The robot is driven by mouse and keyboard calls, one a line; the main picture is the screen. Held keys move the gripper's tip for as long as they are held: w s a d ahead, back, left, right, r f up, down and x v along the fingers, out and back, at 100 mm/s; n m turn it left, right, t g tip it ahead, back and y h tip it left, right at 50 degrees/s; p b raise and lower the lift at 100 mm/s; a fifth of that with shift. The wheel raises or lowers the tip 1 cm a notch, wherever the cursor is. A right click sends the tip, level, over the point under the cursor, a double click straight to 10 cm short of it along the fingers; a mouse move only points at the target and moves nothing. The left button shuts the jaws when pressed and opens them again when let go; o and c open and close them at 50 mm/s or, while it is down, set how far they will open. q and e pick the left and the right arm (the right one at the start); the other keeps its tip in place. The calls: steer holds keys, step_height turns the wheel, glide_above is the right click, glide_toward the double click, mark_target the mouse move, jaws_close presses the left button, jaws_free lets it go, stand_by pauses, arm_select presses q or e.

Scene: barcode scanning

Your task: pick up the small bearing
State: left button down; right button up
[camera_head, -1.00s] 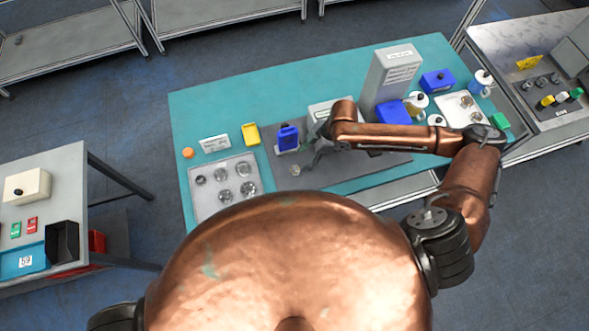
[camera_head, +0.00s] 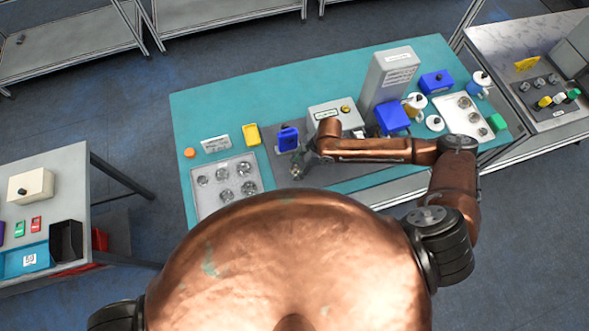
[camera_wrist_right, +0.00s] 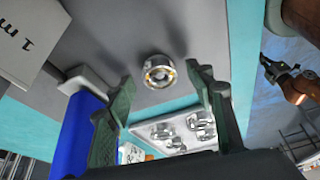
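The small bearing (camera_wrist_right: 158,71) is a shiny metal ring lying on the grey mat in the right wrist view. My right gripper (camera_wrist_right: 163,85) is open, with a dark finger on either side of the bearing in that picture and no visible contact. In the head view my right gripper (camera_head: 300,163) is low over the left part of the grey mat (camera_head: 375,178) and largely hides the bearing. A dark gripper on a copper arm, apparently my left gripper (camera_wrist_right: 280,72), shows at the right of the wrist view, too small to read its opening.
A white tray (camera_head: 208,206) with several bearings stands left of the mat. A blue device (camera_head: 288,138) stands just behind the gripper. A grey box with a yellow button (camera_head: 325,112) and a tall grey block (camera_head: 390,75) stand farther back and right.

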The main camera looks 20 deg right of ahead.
steer(key=c, duration=1.2)
steer(key=shift+r, duration=0.1)
